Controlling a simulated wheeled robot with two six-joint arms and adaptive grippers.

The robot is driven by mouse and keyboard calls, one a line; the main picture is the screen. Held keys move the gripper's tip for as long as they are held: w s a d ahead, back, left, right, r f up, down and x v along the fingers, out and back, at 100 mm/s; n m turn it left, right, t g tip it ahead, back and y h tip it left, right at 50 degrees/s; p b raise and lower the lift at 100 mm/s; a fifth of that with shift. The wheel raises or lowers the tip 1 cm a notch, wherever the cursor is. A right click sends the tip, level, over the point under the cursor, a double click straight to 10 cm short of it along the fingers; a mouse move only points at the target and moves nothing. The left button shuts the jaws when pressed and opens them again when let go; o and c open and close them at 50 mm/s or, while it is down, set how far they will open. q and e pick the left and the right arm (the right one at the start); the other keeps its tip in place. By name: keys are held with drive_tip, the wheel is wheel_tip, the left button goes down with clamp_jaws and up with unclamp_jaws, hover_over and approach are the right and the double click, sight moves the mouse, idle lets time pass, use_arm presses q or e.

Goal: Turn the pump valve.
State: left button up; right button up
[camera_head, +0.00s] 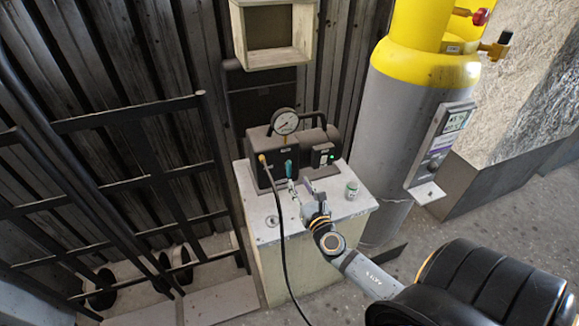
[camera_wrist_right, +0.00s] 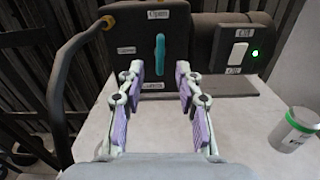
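The pump (camera_head: 295,146) is a dark box with a round gauge (camera_head: 285,121) on top, standing on a pale cabinet. Its valve is a teal handle (camera_head: 288,168) on the front face, upright in the right wrist view (camera_wrist_right: 160,54). A label reading "Open" is above it and another label is below it. My right gripper (camera_head: 296,190) is in front of the valve. In the right wrist view its two purple-padded fingers (camera_wrist_right: 161,82) are apart, with the handle beyond and between the tips. I see no contact. My left gripper is not in view.
A black hose (camera_head: 277,220) runs from the pump's left side down past the cabinet (camera_head: 335,215). A lit switch (camera_wrist_right: 238,53) is right of the valve. A large yellow-topped cylinder (camera_head: 405,110) stands at right.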

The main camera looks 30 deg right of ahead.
sight(291, 168)
drive_tip(key=x, duration=0.9)
drive_tip(key=shift+w+d+p, duration=0.15)
drive_tip(key=shift+w+p, duration=0.2)
clamp_jaws()
